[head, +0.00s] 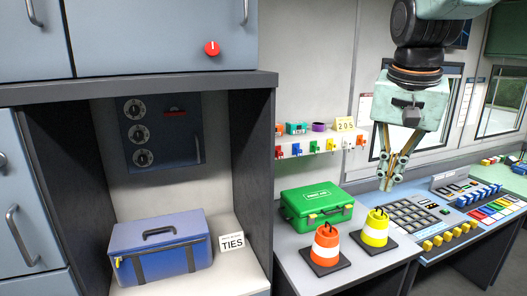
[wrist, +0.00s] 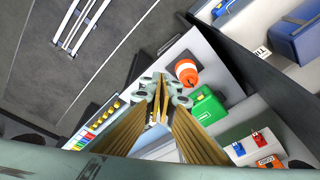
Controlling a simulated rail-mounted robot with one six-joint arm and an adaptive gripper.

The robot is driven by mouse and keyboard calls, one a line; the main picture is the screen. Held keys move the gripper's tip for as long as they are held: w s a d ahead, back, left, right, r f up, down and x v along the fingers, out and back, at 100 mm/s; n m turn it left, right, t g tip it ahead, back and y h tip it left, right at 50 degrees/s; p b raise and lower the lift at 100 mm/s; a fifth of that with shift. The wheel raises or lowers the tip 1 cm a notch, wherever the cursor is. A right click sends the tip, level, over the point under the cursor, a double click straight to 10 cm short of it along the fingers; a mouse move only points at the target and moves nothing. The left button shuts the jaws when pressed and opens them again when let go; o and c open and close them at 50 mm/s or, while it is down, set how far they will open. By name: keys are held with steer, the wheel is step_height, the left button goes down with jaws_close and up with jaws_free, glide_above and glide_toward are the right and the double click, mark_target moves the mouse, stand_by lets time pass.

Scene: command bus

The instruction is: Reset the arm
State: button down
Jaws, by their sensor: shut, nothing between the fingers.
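My gripper (head: 389,186) hangs pointing down from my arm at the right of the head view, above the counter near the control panel. Its fingers are together and hold nothing. In the wrist view my gripper (wrist: 158,122) shows its shut fingers in the middle, over the counter edge. The yellow cone (head: 376,228) and the orange cone (head: 325,244) stand on the counter below and to the left of the gripper, apart from it.
A green first aid case (head: 316,207) sits behind the cones. The control panel (head: 420,222) lies to the right. A blue box (head: 160,250) and a TIES card (head: 231,242) stand in the left alcove. A shelf of small colored items (head: 318,150) is on the back wall.

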steer(key=s+a+f+n+b, duration=0.1)
steer(key=s+a+f+n, duration=0.2)
steer(key=s, duration=1.2)
steer(key=s+a+f+n+t+y+b, duration=0.1)
steer(key=s+a+f+n+b, duration=0.1)
steer(key=s, duration=1.2)
step_height(320, 180, down, 3)
steer(key=shift+s+a+r+n, duration=0.1)
steer(key=shift+s+a+n, duration=0.4)
steer(key=shift+a, duration=0.65)
steer(key=shift+w, duration=0.2)
